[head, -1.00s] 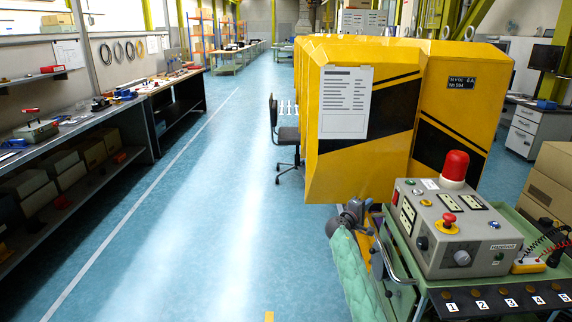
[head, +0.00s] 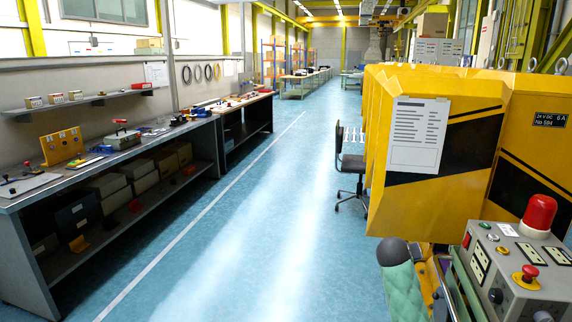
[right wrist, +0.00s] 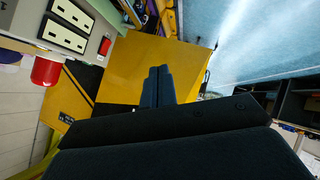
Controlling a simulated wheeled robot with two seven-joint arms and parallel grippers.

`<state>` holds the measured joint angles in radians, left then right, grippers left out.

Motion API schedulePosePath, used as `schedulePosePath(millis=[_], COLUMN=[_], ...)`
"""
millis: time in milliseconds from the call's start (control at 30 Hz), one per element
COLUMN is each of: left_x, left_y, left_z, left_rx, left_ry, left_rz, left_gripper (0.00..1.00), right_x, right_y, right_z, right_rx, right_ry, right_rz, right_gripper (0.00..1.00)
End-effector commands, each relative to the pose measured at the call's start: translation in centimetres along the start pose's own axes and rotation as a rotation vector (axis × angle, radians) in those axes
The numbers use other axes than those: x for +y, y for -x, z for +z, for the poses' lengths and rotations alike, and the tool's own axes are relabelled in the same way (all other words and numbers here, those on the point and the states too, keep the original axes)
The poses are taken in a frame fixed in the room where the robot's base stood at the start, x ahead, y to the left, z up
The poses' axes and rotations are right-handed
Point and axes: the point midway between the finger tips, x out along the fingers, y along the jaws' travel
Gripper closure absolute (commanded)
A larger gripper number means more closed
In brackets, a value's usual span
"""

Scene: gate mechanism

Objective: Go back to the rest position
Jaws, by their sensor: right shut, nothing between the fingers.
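My right gripper (right wrist: 158,86) shows in the right wrist view, its two dark fingers together with nothing between them. Beyond its tips in that picture is a yellow panel (right wrist: 140,62). The yellow cabinet (head: 440,150) with black stripes and a white sheet stands on the right in the head view. The grey control box (head: 510,262) with a red lamp (head: 538,214) is at the lower right, partly cut off. It also shows upper left in the right wrist view (right wrist: 108,14). Neither gripper is in the head view.
A long workbench (head: 45,190) with boxes below runs along the left. A chair (head: 352,165) stands beside the cabinet. A green quilted thing (head: 404,290) with a grey round top is at the lower right. The blue floor (head: 250,230) between bench and cabinet is clear.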

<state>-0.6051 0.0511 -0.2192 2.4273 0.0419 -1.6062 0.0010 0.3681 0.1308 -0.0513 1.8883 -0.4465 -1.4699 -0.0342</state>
Motion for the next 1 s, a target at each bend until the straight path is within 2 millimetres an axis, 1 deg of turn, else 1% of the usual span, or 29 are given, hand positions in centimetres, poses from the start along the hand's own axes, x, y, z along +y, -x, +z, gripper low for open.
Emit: schedulePosePath(millis=[33,100,167,200,267,300,367,400,500,667,700,867,967,1000], left_x=[0.0,-0.1,-0.1,-0.1,-0.1,-0.1,-0.2,-0.2,-0.2,-0.3,-0.3,-0.3,-0.3,-0.3], left_y=[0.1,0.1,0.2,0.2,0.2,0.2,0.3,0.3,0.3,0.4,0.4,0.5,0.5,0.5], left_z=[0.0,0.0,0.0,0.0,0.0,0.0,0.0,0.0,0.0,0.0,0.0,0.0,0.0,0.0], left_rx=[0.0,0.0,-0.001,-0.001,-0.001,-0.001,-0.001,-0.001,-0.002,-0.002,-0.001,-0.001,-0.001,-0.001], left_ry=[0.0,0.0,0.001,0.001,0.001,0.001,0.0,0.0,0.0,0.0,0.0,0.001,0.001,0.001], left_rz=[-0.001,-0.001,-0.002,-0.002,-0.003,-0.003,-0.004,-0.004,-0.005,-0.007,-0.007,-0.007,-0.007,-0.007], left_gripper=[0.4,0.4,0.4,0.4,0.4,0.4,0.4,0.4,0.4,0.4,0.4,0.4,0.4,0.4], right_x=[-1.7,-4.0,-5.7,-6.8,-8.3,-9.2,-10.4,-11.2,-12.8,-14.6,-15.0,-16.1,-16.6,-16.9], right_y=[1.9,4.2,6.3,7.6,9.5,10.8,12.6,13.8,16.6,20.7,21.6,24.7,26.2,26.8], right_z=[1.7,4.0,6.0,7.4,9.5,10.9,13.0,14.4,17.8,23.1,24.4,29.8,33.4,34.9], right_rx=[-0.002,-0.01,-0.016,-0.023,-0.033,-0.041,-0.052,-0.06,-0.081,-0.117,-0.128,-0.186,-0.236,-0.259], right_ry=[-0.009,-0.016,-0.016,-0.015,-0.011,-0.006,0.002,0.007,0.022,0.037,0.04,0.054,0.064,0.069], right_rz=[-0.066,-0.156,-0.228,-0.273,-0.335,-0.375,-0.429,-0.462,-0.54,-0.637,-0.657,-0.71,-0.73,-0.738], right_gripper=[1.0,1.0,1.0,1.0,1.0,1.0,1.0,1.0,1.0,1.0,1.0,1.0,1.0,1.0])
